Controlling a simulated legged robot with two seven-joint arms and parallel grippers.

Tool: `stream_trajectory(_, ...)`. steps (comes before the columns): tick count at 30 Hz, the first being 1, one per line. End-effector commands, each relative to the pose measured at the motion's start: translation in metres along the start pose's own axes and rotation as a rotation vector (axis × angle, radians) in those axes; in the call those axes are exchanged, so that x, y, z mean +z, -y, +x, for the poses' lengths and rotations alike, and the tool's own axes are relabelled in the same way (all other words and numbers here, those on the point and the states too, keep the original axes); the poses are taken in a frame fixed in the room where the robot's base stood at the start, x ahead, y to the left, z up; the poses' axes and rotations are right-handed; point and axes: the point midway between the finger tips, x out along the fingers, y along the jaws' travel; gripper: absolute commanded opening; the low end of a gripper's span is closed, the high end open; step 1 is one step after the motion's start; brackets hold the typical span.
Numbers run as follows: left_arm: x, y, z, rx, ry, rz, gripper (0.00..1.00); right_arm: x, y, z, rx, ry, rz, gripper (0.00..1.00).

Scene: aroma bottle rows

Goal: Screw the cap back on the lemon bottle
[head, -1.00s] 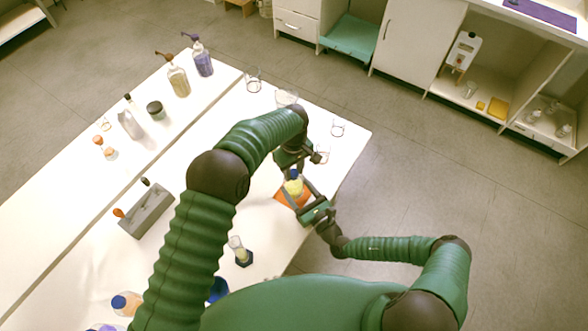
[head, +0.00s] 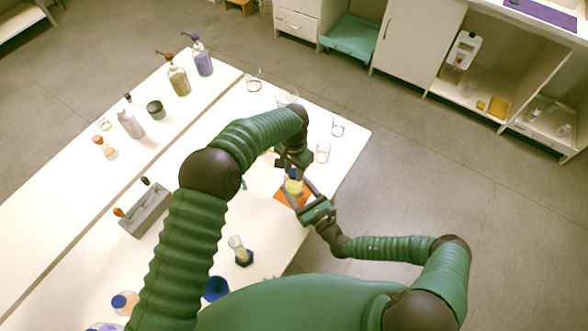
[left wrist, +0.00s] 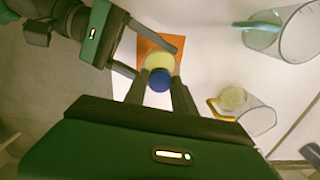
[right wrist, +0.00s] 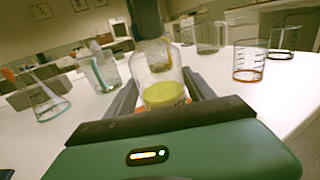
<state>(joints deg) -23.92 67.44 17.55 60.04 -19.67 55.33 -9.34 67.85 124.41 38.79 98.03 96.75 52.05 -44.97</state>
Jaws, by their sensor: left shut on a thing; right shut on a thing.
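The lemon bottle (head: 293,188), clear with yellow liquid, stands upright over an orange mat (head: 283,196). My right gripper (head: 305,200) is shut around its body from the side; the right wrist view shows the bottle (right wrist: 163,92) between the fingers. My left gripper (left wrist: 160,84) points down from above and is shut on the blue cap (left wrist: 159,79). In the left wrist view the cap lies over the bottle (left wrist: 160,61), at its top. I cannot tell whether cap and neck touch or how far the thread is engaged.
Glass beakers stand close by, one in the left wrist view (left wrist: 290,35) and one in the right wrist view (right wrist: 250,60). A grey rack (head: 147,210) and a small cylinder on a dark base (head: 241,250) stand to the left. Pump bottles stand farther back.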

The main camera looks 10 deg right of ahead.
Motion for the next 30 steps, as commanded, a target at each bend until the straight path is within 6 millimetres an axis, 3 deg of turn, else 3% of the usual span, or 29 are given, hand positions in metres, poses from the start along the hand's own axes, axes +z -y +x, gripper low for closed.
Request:
stream_trajectory(2, -0.002, 0.001, -0.001, -0.002, -0.006, -0.002, 0.0, 0.0, -0.002, 0.0, 0.005, 0.0, -0.001, 0.0)
stream_trajectory(3, -0.002, 0.001, -0.001, -0.003, -0.006, -0.003, 0.37, 0.0, -0.002, 0.0, 0.005, 0.0, -0.001, 0.0)
stream_trajectory(8, -0.001, 0.001, -0.001, -0.002, -0.004, -0.004, 0.57, 0.0, -0.002, 0.0, 0.004, 0.0, 0.0, 0.0)
stream_trajectory(20, -0.001, 0.001, -0.009, -0.002, -0.004, -0.006, 0.57, 0.0, -0.001, 0.0, 0.001, 0.0, 0.0, 0.0)
stream_trajectory(30, -0.002, 0.001, -0.083, -0.002, -0.005, -0.006, 0.57, 0.0, 0.0, 0.0, 0.001, 0.0, 0.0, 0.0)
